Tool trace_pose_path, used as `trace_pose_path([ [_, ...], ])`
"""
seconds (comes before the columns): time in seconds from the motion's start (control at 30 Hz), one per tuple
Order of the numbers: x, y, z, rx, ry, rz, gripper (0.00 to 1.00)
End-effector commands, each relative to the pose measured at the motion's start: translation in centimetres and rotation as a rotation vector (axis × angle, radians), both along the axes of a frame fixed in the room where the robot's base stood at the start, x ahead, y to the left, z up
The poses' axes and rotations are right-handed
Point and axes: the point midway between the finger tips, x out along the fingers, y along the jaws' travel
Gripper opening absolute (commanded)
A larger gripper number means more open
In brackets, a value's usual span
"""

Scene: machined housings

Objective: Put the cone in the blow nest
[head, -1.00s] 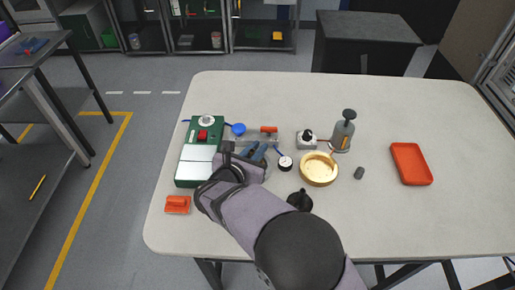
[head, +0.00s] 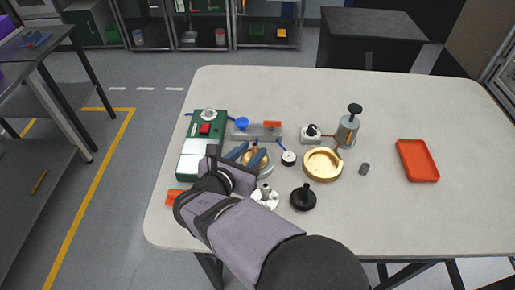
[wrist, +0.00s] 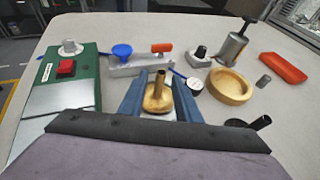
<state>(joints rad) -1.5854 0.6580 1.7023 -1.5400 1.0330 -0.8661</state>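A brass cone (wrist: 158,97) with an upright stem stands between the two blue fingers of my gripper (wrist: 160,85) in the wrist view. The fingers are apart, with gaps beside the stem. Contact at the cone's wide base is hard to make out. A gold ring-shaped bowl (head: 322,164) sits right of my gripper; I cannot tell whether it is the blow nest.
A green box (head: 200,132) with a red switch is at left. A grey block (head: 255,132) lies behind my gripper. A black knobbed part (head: 303,198) and a white disc (head: 265,197) are in front. A pump (head: 347,130) and a red tray (head: 418,160) stand right. The front right is clear.

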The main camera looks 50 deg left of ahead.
Motion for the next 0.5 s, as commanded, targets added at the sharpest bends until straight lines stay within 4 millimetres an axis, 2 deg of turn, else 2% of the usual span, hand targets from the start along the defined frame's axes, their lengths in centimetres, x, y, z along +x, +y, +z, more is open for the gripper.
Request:
trace_pose_path([
  [0.2, -3.0, -1.2, 1.2, 0.001, -0.001, 0.002, 0.30],
  [0.5, -4.5, -1.9, 2.1, 0.000, 0.000, -0.001, 0.30],
])
